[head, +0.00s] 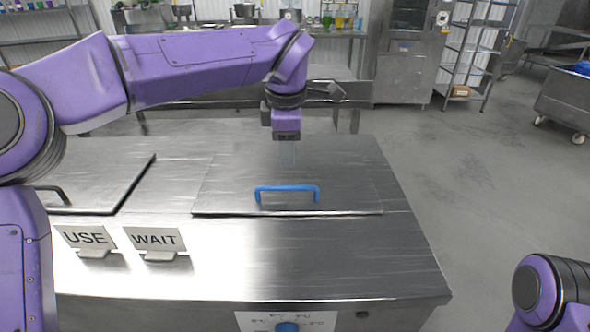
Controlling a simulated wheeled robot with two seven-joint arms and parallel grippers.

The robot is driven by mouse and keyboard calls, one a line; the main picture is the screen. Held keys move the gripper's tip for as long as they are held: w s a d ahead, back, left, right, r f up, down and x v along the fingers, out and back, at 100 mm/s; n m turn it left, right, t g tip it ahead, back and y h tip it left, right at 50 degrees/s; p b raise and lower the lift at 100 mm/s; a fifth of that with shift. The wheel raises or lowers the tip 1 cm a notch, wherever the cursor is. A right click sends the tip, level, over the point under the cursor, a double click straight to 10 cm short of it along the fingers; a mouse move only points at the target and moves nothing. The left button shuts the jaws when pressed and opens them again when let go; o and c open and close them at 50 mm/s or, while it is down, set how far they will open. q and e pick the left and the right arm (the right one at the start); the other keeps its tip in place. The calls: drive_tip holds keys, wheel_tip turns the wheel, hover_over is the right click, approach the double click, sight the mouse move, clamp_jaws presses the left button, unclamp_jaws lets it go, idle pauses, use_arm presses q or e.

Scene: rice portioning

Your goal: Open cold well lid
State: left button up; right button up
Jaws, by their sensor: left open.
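The cold well lid (224,187) is a flat steel panel lying shut on the steel counter, with a blue bar handle (287,188) standing up near its front edge. My left arm reaches in from the left above the counter. The inside of the well is hidden under the lid.
A second steel lid (113,188) with a dark handle lies to the left. USE (86,238) and WAIT (154,240) signs stand in front. A control panel with a blue knob (287,327) is on the counter's front. Open floor (480,200) lies to the right.

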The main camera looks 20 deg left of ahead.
sight(287, 186)
use_arm(q)
drive_tip(key=f, duration=0.6)
drive_tip(key=w+f, duration=0.1)
drive_tip(key=f, duration=0.2)
drive_tip(key=shift+w+a+f+b, duration=0.1)
drive_tip(key=shift+a+f+b, duration=0.1)
drive_tip(key=shift+a+b, duration=0.1)
drive_tip(key=shift+f, duration=0.15)
